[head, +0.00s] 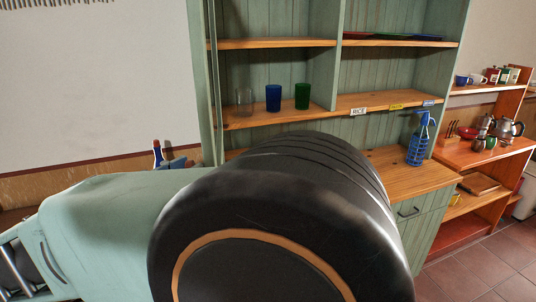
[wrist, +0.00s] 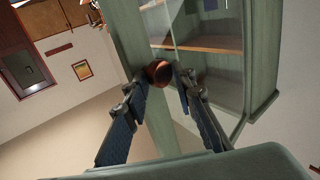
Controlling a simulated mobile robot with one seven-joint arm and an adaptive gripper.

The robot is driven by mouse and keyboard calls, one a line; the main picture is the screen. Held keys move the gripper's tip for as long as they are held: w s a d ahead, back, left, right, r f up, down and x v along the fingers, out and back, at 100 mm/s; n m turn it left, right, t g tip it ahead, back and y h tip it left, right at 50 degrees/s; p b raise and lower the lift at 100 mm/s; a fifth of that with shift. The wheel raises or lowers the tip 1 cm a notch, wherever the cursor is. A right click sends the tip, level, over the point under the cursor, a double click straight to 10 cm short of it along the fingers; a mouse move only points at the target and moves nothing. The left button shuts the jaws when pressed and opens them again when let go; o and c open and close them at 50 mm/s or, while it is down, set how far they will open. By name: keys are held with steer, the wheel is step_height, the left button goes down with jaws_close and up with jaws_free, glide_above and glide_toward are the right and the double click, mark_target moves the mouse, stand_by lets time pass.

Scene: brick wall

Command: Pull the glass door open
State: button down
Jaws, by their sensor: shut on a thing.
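The glass door belongs to a green wooden cabinet. In the wrist view its green frame (wrist: 127,30) runs down the middle, with a pane (wrist: 190,62) beside it and shelves behind. A round brown knob (wrist: 158,71) sits on the frame. My gripper (wrist: 158,79) has one finger on each side of the knob and is shut on it. In the head view the cabinet (head: 390,70) stands behind my arm, which hides my gripper and the knob. I cannot tell how far the door stands open.
A clear glass (head: 244,102), a blue cup (head: 273,98) and a green cup (head: 302,96) stand on the middle shelf. An orange shelf unit (head: 492,155) with kitchenware stands at right. Tiled floor (head: 490,270) shows at lower right.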

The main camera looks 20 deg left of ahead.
steer(key=shift+w+a+r, duration=0.35)
steer(key=c, duration=2)
jaws_free()
steer(key=o, duration=0.3)
steer(key=shift+w+a+f, duration=0.15)
steer(key=shift+w+f, duration=0.05)
steer(key=shift+w, duration=0.3)
steer(key=shift+o, duration=0.2)
steer(key=shift+s, duration=0.2)
steer(key=v, duration=1.2)
steer(key=shift+s, duration=0.15)
